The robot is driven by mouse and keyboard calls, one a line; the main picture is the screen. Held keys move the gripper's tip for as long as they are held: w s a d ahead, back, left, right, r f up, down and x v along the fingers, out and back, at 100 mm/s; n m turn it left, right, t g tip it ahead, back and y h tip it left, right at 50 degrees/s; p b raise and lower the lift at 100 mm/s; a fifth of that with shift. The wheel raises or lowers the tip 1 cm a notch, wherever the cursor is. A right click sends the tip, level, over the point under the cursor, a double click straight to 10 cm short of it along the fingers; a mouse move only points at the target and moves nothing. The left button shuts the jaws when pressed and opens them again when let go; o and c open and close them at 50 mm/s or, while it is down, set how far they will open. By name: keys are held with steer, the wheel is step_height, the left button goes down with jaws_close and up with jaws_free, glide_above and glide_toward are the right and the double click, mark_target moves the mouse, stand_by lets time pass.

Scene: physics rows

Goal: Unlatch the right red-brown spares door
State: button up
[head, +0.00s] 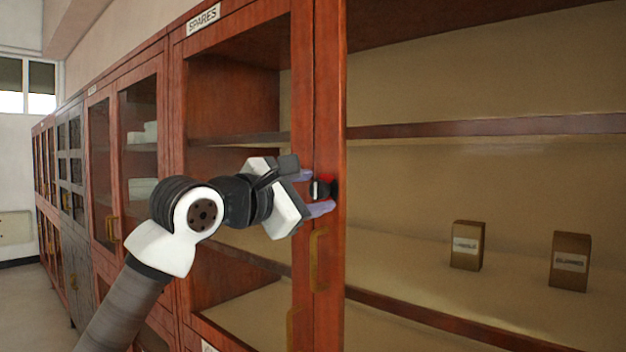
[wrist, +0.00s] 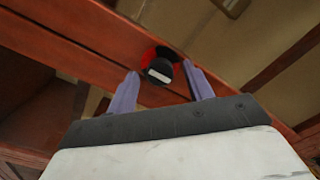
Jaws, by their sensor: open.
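The right red-brown spares door (head: 329,90) fills the right side of the head view and appears closed, with glass in its frame. Its latch is a black knob with a white mark on a red backing (head: 332,186), on the door's left stile; it also shows in the wrist view (wrist: 160,70). My gripper (head: 316,192) is open at the latch. In the wrist view its two purple fingers (wrist: 162,84) stand on either side of the knob, with visible gaps. Whether they touch the door face, I cannot tell. A brass pull handle (head: 318,260) sits below the latch.
The left spares door (head: 240,35) stands beside it under a SPARES label (head: 203,18), with its own brass handle (head: 293,328). Two small labelled boxes (head: 467,246) (head: 570,262) stand on a shelf behind the right door. More cabinets run away left along an open aisle.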

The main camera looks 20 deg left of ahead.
steer(key=shift+w+d, duration=0.15)
steer(key=shift+w, duration=0.3)
steer(key=c, duration=1)
steer(key=shift+o, duration=0.2)
